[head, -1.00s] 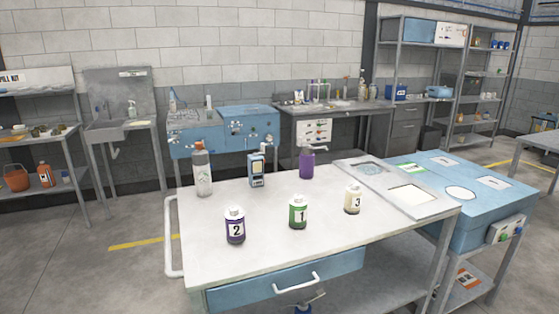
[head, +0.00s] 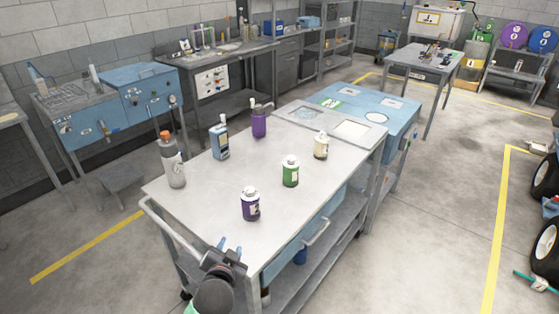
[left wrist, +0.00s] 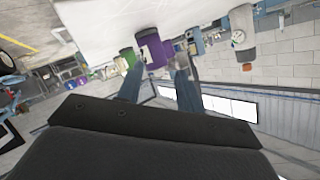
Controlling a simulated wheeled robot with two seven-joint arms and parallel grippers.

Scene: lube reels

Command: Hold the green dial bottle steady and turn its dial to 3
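The green dial bottle (head: 290,172) stands upright on the cart top, with a white cap and a pale label too small to read now. It also shows in the left wrist view (left wrist: 127,58), partly behind the purple dial bottle (left wrist: 153,50). In the head view the purple dial bottle (head: 250,204) stands nearer, and the cream dial bottle (head: 321,146) farther back. My left gripper (head: 230,246) is at the cart's near left corner, short of all the bottles. Its blue fingers are apart with nothing held between them (left wrist: 158,85). My right gripper is out of view.
A grey tray (head: 335,125) lies at the far end. The near left part of the top is clear.

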